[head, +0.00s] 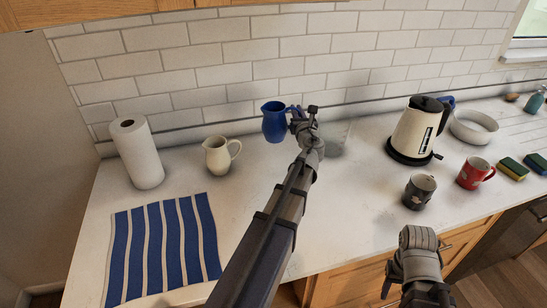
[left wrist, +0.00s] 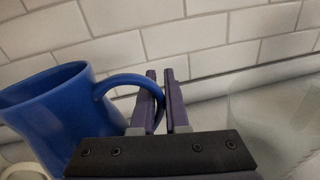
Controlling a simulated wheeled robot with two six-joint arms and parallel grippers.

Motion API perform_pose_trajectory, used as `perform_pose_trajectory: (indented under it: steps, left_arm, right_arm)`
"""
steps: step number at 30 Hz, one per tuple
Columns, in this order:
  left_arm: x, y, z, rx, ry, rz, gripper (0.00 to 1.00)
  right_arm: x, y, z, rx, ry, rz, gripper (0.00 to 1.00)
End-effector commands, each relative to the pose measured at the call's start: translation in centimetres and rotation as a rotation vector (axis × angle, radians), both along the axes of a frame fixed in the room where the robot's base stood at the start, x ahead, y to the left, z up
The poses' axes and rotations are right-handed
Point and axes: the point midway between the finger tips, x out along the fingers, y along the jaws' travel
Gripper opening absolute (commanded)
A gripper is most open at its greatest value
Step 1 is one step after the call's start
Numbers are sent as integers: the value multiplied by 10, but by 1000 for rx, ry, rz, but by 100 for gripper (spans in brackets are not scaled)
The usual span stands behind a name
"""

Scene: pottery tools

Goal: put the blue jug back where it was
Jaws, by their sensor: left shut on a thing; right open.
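The blue jug (head: 273,124) is at the back of the counter, close to the tiled wall and right of the cream jug. It looks roughly upright in the head view; I cannot tell whether its base touches the counter. My left gripper (head: 300,113) is at the jug's right side. In the left wrist view, the fingers (left wrist: 167,88) are shut on the handle of the blue jug (left wrist: 48,112). My right gripper (head: 416,264) is open and empty, low at the counter's front edge, apart from the jug.
A cream jug (head: 217,157) and a paper roll (head: 137,153) stand left of the blue jug. A striped cloth (head: 163,248) lies front left. A kettle (head: 415,130), dark mug (head: 419,192), red mug (head: 474,173), white bowl (head: 474,127) and sponges (head: 512,168) stand right. The counter's middle is clear.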

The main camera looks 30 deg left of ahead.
Motion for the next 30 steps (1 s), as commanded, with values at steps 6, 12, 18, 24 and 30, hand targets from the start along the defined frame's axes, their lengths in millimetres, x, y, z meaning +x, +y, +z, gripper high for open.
perform_pose_trajectory:
  steps: [6,12,18,24,30]
  left_arm:
    - [0,0,-6,2,1,2,0]
    - [0,0,-30,2,1,1,0]
    - [0,0,-59,2,1,1,0]
    - [0,0,-63,2,1,0,0]
    - [0,0,-71,2,1,0,0]
  right_arm:
    - [0,0,-6,0,0,0,50]
    - [0,0,-30,0,0,0,50]
    - [0,0,-59,0,0,0,50]
    - [0,0,-64,0,0,0,50]
    - [0,0,-72,0,0,0,50]
